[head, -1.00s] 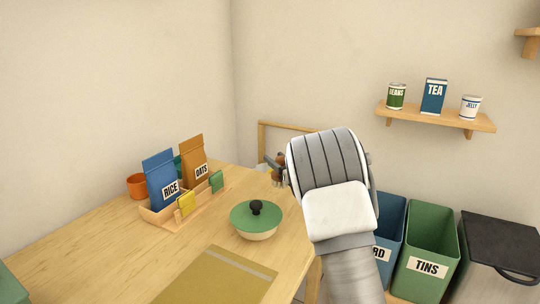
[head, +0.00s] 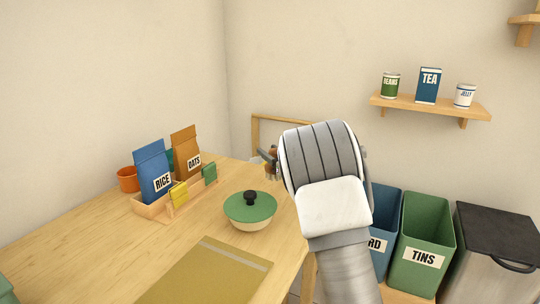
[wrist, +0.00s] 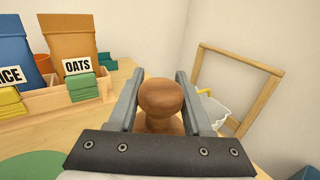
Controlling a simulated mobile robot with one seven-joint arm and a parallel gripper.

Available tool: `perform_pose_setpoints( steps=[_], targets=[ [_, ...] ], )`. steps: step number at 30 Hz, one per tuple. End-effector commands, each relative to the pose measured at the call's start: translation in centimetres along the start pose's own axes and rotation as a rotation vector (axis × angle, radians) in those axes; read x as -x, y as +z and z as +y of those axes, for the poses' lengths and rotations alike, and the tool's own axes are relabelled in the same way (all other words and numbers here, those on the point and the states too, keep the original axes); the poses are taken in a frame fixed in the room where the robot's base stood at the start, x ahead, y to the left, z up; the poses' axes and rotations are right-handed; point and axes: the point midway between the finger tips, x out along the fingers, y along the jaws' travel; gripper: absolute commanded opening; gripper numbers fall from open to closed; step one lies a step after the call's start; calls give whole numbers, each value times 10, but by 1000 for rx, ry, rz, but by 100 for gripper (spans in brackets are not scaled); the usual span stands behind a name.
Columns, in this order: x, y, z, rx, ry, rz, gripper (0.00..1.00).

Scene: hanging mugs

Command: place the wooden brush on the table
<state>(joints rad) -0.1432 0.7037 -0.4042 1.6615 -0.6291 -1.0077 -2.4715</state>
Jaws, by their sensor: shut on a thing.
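The wooden brush (wrist: 161,97) shows in the wrist view as a brown, rounded wooden knob between the two fingers of my gripper (wrist: 158,85). My gripper is shut on it. The brush's lower part is hidden from the wrist camera. In the head view only a small brown bit of the brush (head: 271,160) shows beside my gripper (head: 268,157), mostly behind my arm. The wooden table (head: 110,232) fills the lower left. My gripper is near the table's far right edge; I cannot tell whether the brush touches the tabletop.
A green-lidded bowl (head: 250,211) stands near the table's right edge. A wooden rack (head: 150,210) holds rice and oats packets, with an orange pot (head: 127,179) behind. A wooden frame (wrist: 236,85) stands beyond the table. Blue and green bins (head: 422,245) stand right. Bare tabletop lies front left.

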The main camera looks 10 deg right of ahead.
Motion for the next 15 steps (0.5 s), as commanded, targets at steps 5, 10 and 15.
perform_pose_setpoints(
  steps=[5,10,15],
  targets=[
    [0,-20,0,1,0,-1,0],
    [0,-33,0,-1,-1,1,0],
    [0,-49,0,0,0,1,0]
  ],
)
